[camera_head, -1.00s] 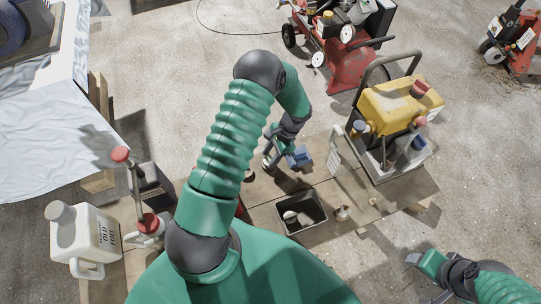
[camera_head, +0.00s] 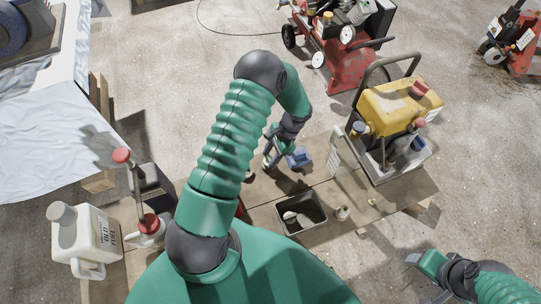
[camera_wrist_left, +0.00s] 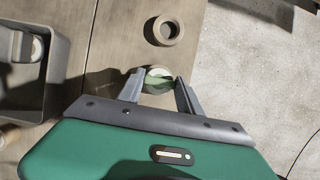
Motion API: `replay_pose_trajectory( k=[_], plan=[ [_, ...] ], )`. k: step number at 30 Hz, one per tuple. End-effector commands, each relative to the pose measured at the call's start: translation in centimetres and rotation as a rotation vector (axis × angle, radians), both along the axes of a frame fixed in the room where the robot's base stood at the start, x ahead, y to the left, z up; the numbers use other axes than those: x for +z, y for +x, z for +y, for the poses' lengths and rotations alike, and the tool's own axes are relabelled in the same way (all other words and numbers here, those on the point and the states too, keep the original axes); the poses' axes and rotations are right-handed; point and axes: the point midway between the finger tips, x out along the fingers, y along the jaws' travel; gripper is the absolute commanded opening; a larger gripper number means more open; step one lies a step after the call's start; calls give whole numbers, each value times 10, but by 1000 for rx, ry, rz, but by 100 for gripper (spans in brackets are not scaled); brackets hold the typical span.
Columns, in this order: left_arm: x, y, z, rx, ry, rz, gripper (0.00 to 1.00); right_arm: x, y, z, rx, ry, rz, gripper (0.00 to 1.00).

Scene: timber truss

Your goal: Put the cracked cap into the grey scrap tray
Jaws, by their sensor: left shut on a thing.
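My left gripper (camera_head: 268,163) is low over the wooden board, above and left of the grey scrap tray (camera_head: 279,218). In the left wrist view its two fingers (camera_wrist_left: 159,86) are shut on a small round pale cap (camera_wrist_left: 157,73) with a greenish middle. I cannot make out a crack in it. The grey tray's wall (camera_wrist_left: 62,58) shows at the left of that view, apart from the gripper. A pale round piece (camera_head: 290,217) lies in the tray. My right gripper (camera_head: 414,259) is at the lower right, away from the board; its jaw opening is unclear.
A tan ring (camera_wrist_left: 168,30) lies on the board just beyond the held cap. Small round pieces (camera_head: 342,213) lie right of the tray. A yellow-topped machine (camera_head: 393,105) stands at the right, and a white oil jug (camera_head: 82,240) at the left.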

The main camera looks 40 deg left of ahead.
Motion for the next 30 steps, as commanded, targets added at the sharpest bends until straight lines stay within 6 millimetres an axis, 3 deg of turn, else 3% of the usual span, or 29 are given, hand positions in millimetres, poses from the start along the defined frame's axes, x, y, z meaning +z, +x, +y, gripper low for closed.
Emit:
replay_pose_trajectory(
  k=[5, 16, 26, 30],
  plan=[
    [3, 0, 0, 0, 0, 0, 0, 2, 0, 0, 0, 0, 0, 61],
    [37, 0, 0, 0, 0, 0, 0, 35, 0, 0, 0, 0, 0, 61],
    [37, 0, -1, 0, 0, 0, 0, 33, 0, 0, 0, 0, 0, 61],
    [42, 1, -13, 6, 2, -2, 0, 30, 0, 0, 0, 0, 0, 61]
  ],
)
